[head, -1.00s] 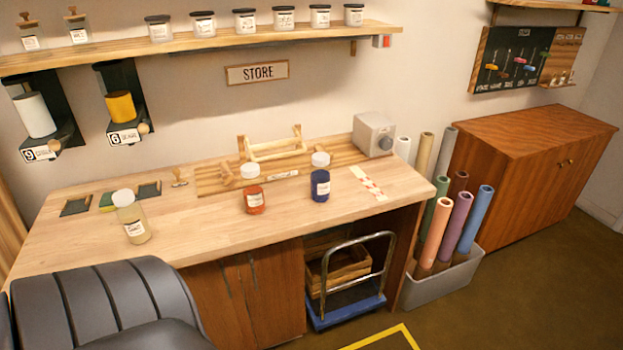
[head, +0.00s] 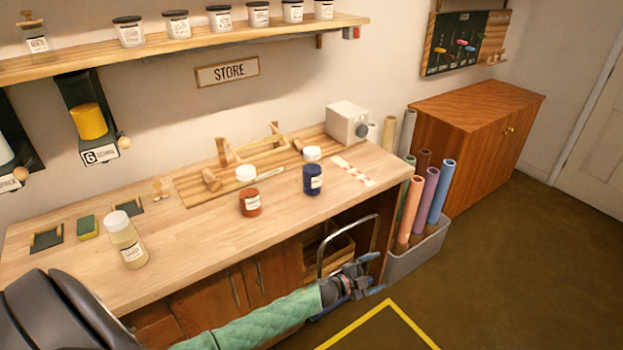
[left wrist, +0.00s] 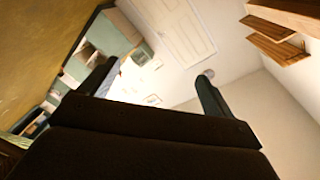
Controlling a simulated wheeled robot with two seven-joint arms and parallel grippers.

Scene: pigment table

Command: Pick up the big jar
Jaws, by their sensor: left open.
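Three jars with white lids stand upright on the wooden table (head: 190,232). The pale yellow jar (head: 127,246) at the left looks the largest. A red jar (head: 250,204) and a dark blue jar (head: 313,180) stand further right. My left gripper (head: 370,279) reaches in on a green-sleeved arm, in front of the table, over the floor. It is open and apart from all the jars. The left wrist view shows its spread fingers (left wrist: 152,92) with nothing between them and no jar in sight. My right gripper is not in view.
A wooden rack (head: 250,160), a grey box (head: 348,122) and a striped strip (head: 353,171) are at the table's back and right. A trolley handle (head: 345,225) rises behind my left gripper. A bin of rolls (head: 420,245) stands right. The table between the yellow and red jars is clear.

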